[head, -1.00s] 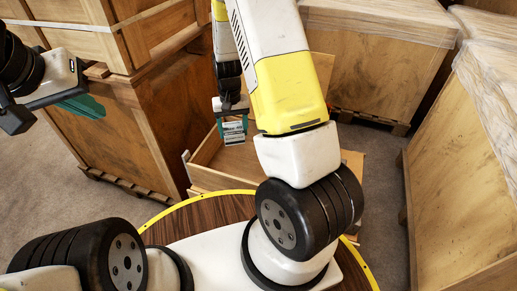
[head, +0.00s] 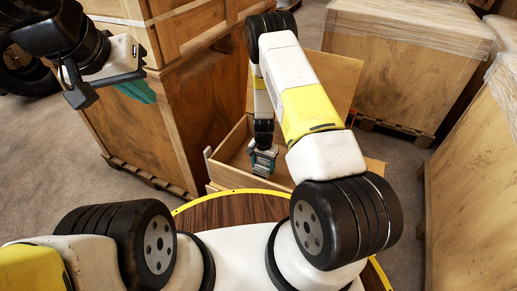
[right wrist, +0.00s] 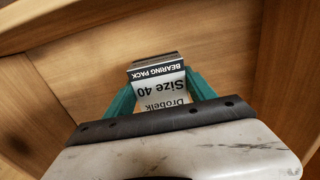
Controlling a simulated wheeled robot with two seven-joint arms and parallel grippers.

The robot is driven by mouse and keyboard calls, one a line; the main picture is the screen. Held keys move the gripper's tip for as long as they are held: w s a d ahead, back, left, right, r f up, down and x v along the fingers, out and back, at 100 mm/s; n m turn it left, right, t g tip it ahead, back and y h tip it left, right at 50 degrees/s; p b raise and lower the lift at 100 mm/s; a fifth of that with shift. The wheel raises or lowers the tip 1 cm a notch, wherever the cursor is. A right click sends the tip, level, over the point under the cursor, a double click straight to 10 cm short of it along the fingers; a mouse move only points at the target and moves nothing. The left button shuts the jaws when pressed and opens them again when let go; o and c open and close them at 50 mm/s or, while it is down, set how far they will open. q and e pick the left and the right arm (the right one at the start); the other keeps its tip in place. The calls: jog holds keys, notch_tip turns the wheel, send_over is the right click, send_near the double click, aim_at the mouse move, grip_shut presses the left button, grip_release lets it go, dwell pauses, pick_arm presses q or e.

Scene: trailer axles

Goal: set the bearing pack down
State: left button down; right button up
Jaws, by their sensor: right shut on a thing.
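The bearing pack (right wrist: 158,88) is a small box with a white label reading "Size 40" and a dark band reading "BEARING PACK". My right gripper (right wrist: 161,96) is shut on it, with one teal finger on each side. In the head view, my right gripper (head: 263,160) is at the open wooden box (head: 231,142), within its opening. The pack is mostly hidden there. Bare wooden floor and walls show around the pack in the right wrist view; whether it touches the floor I cannot tell. My left gripper (head: 136,88) hangs at the upper left, its jaw opening unclear.
A tall wooden crate (head: 190,120) stands just left of the open box. Wrapped crates stand behind (head: 395,70) and at the right (head: 480,190). A round brown platform with a yellow rim (head: 232,210) lies in front. A black tyre (head: 25,75) shows at far left.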

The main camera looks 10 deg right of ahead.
aim_at(263, 170)
jog(key=shift+f, duration=1.55)
jog(key=shift+f, duration=0.2)
jog(key=o, duration=1.8)
